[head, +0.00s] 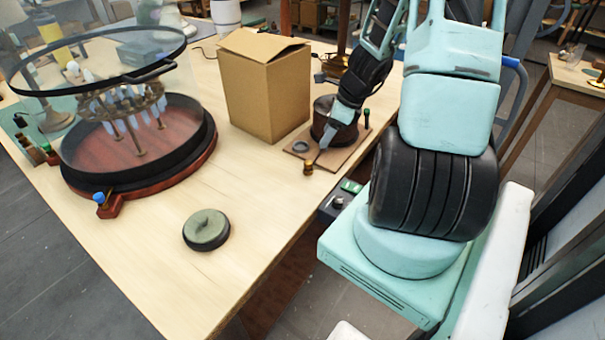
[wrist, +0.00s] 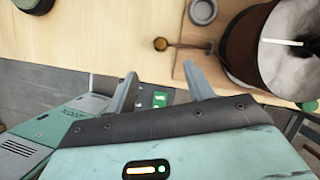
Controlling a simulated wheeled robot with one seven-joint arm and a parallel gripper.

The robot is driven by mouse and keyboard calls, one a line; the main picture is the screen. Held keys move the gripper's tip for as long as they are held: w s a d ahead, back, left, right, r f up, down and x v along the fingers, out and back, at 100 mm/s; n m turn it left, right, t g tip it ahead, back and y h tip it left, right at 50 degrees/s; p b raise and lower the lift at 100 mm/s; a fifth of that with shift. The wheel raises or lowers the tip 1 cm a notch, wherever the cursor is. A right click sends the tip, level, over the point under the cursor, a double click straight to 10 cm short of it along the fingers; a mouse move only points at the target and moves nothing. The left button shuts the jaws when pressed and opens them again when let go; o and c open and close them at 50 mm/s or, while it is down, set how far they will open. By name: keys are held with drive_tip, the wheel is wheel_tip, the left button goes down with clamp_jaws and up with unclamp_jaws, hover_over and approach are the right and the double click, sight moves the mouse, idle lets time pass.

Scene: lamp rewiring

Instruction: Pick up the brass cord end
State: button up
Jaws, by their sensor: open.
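The brass cord end (head: 308,167) is a small brass-brown piece at the table's right edge, by the corner of a brown board. In the wrist view the brass cord end (wrist: 161,44) lies just beyond my fingertips, with a thin brown cord running from it to the right toward a dark round lamp base. My gripper (wrist: 160,69) is open and empty, its two grey fingers spread on either side of the cord end's line. The fingers do not visibly touch it. In the head view my arm reaches down over the board and the fingers are hard to make out.
The board (head: 345,156) carries the dark lamp base (head: 326,122) and a grey ring (head: 300,146). A cardboard box (head: 262,90) stands to the left. A glass-covered chandelier (head: 140,140) and a green round lid (head: 206,230) are farther left. The front table is otherwise clear.

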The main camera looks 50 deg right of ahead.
sight(309, 162)
drive_tip(key=x, duration=0.8)
drive_tip(key=shift+s, duration=0.1)
drive_tip(key=shift+p+x, duration=0.4)
drive_tip(key=shift+x, duration=2.25)
drive_tip(key=shift+c, duration=0.2)
drive_tip(key=c, duration=1)
